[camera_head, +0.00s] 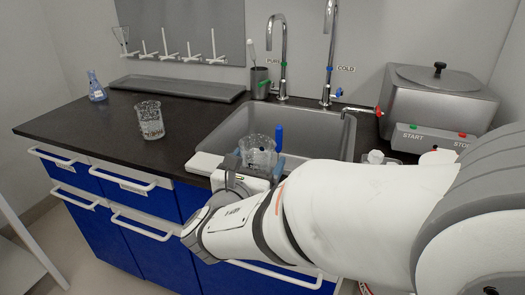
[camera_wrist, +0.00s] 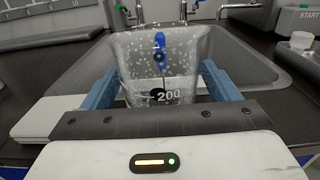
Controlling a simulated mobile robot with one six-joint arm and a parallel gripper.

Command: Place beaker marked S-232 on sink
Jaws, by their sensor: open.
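A clear glass beaker (camera_wrist: 160,75) stands upright between the two blue fingers of my gripper (camera_wrist: 160,88) in the wrist view. It bears a "200" mark; I cannot read an S-232 label. The fingers are open, one on each side of the glass, and whether either touches it is not clear. In the head view this beaker (camera_head: 259,147) is at the front rim of the grey sink (camera_head: 222,136), partly hidden by my gripper (camera_head: 262,160). What lies under its base is hidden. A second speckled glass beaker (camera_head: 150,120) stands on the dark counter, left of the sink.
A blue-tinted flask (camera_head: 96,88) stands at the far left. A long grey tray (camera_head: 180,88) lies along the wall. Two tall taps (camera_head: 283,60) rise behind the sink. A metal bath (camera_head: 435,95) stands at the right. The counter (camera_head: 95,120) is clear around the second beaker.

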